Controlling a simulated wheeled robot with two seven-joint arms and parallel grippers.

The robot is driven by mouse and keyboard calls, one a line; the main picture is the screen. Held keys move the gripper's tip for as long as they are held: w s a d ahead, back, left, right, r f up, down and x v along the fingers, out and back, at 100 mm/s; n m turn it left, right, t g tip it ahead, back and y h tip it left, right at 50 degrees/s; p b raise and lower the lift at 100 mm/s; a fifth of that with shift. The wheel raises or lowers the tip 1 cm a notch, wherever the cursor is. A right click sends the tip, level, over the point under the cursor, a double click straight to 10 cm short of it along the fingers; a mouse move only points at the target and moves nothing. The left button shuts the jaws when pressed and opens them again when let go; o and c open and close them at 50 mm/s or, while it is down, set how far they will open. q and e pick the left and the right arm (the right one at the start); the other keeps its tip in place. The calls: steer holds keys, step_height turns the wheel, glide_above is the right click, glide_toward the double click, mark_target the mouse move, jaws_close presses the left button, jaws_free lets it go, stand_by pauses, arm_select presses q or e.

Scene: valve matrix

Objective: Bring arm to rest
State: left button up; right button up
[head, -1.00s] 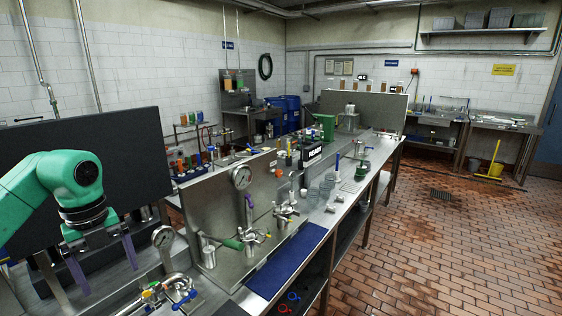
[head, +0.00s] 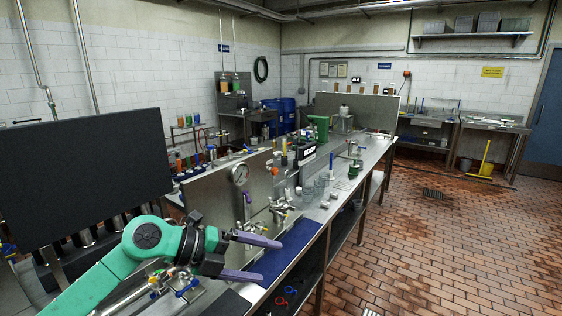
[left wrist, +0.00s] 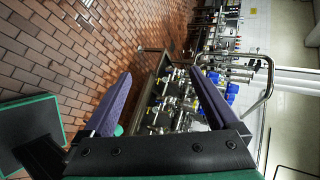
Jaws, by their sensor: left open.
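My left arm comes in from the lower left of the head view. My left gripper (head: 262,257) has two purple fingers spread apart, pointing right, with nothing between them. It shows in front of the blue mat (head: 290,250) and the valve fittings (head: 282,212) on the steel bench. In the left wrist view the open fingers (left wrist: 160,100) frame a bench with metal valves and blue handles beyond, at some distance. My right gripper is not in view.
A steel back panel with a pressure gauge (head: 240,173) stands behind the gripper. A large dark panel (head: 80,165) stands at the left. Jars (head: 320,185) and a green container (head: 319,128) stand farther along the bench.

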arm_select(q)
steer(key=d+r+n+t+h, duration=0.2)
steer(key=d+r+h, duration=0.3)
steer(key=w+a+r+n+t+y, duration=0.4)
steer(key=a+n+t, duration=0.3)
steer(key=n+t, duration=0.5)
steer(key=s+a+f+n+g+y, duration=0.2)
steer(key=a+f+n+g+y, duration=0.1)
steer(key=a+f+n+y, duration=1.3)
steer(key=s+f+g+h, duration=0.3)
steer(key=s+f+g, duration=0.8)
steer(key=s+f, duration=1)
step_height(320, 180, down, 25)
steer(key=s+g+b, duration=0.2)
steer(key=b, duration=0.1)
steer(key=s+a+f+b, duration=0.1)
steer(key=s+a+f, duration=0.2)
steer(key=s+f, duration=1.3)
steer(key=shift+s+a+g+b, duration=0.2)
steer(key=shift+s+g+b, duration=0.15)
steer(key=shift+s+g, duration=0.05)
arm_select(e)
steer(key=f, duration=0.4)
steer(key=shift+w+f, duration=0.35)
